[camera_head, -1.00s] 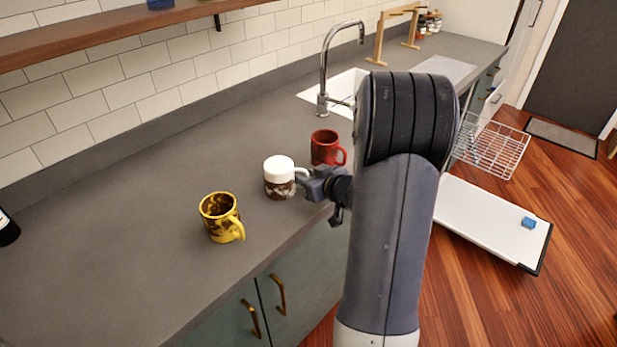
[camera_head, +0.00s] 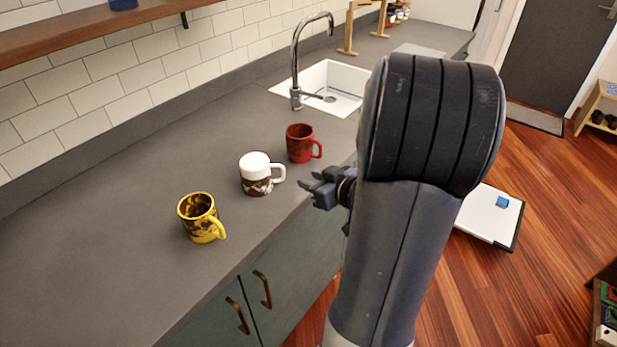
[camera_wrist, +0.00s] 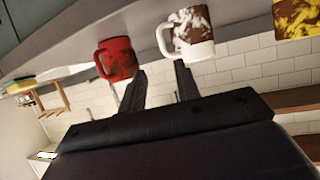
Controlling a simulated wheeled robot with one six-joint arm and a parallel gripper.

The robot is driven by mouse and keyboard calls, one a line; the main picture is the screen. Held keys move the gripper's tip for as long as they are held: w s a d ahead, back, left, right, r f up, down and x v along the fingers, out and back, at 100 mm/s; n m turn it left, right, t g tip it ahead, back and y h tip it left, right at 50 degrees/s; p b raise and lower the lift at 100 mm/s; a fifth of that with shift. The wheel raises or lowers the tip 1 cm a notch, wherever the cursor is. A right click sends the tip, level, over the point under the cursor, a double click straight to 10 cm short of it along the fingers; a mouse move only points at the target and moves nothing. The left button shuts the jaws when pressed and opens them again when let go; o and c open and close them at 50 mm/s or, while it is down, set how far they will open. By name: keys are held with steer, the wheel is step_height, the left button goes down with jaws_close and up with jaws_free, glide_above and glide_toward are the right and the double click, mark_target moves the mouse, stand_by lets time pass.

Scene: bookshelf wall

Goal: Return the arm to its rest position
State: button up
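My gripper (camera_head: 318,188) is beside the counter's front edge, to the right of the brown-and-white mug and apart from it. Its two fingers are spread with nothing between them, as the wrist view (camera_wrist: 160,82) also shows. The mugs stand upright in a row on the grey counter: a yellow patterned mug (camera_head: 199,220), a brown-and-white mug (camera_head: 257,180) and a red mug (camera_head: 299,145). The wrist view is upside down and shows the red mug (camera_wrist: 117,60), the brown-and-white mug (camera_wrist: 188,35) and part of the yellow mug (camera_wrist: 296,17).
The grey counter (camera_head: 110,260) has drawers with brass handles (camera_head: 262,290) below its front edge. A white sink (camera_head: 335,85) with a tall tap (camera_head: 295,60) lies behind the red mug. A white board (camera_head: 485,222) with a blue block (camera_head: 502,201) is at the right, above wooden floor.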

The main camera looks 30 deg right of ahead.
mark_target(284, 172)
steer(key=b+x, duration=0.1)
steer(key=x, duration=1.1)
steer(key=shift+w+f, duration=0.1)
steer(key=shift+f, duration=0.1)
steer(key=shift+r, duration=0.15)
